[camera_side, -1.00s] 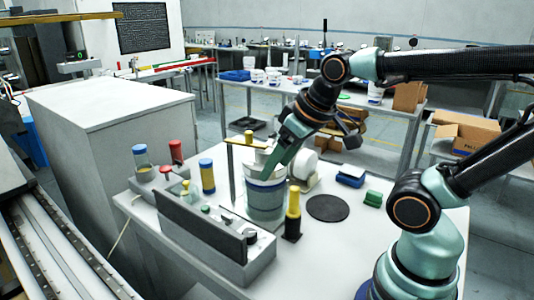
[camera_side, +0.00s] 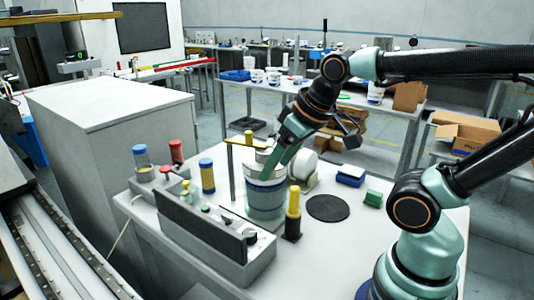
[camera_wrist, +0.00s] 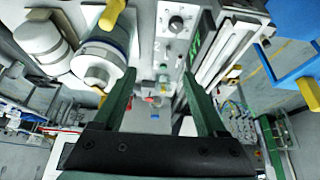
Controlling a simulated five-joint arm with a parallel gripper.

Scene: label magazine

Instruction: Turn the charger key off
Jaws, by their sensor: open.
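A long grey box (camera_side: 215,250) with a dark upright plate on its front stands on the white bench. A dial knob (camera_wrist: 176,24) on a pale panel shows in the wrist view, near a "2" marking. Small silver and red controls lie further down that panel; I cannot tell which one is the charger key.
A black and yellow post (camera_side: 292,215) stands right of the jar.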

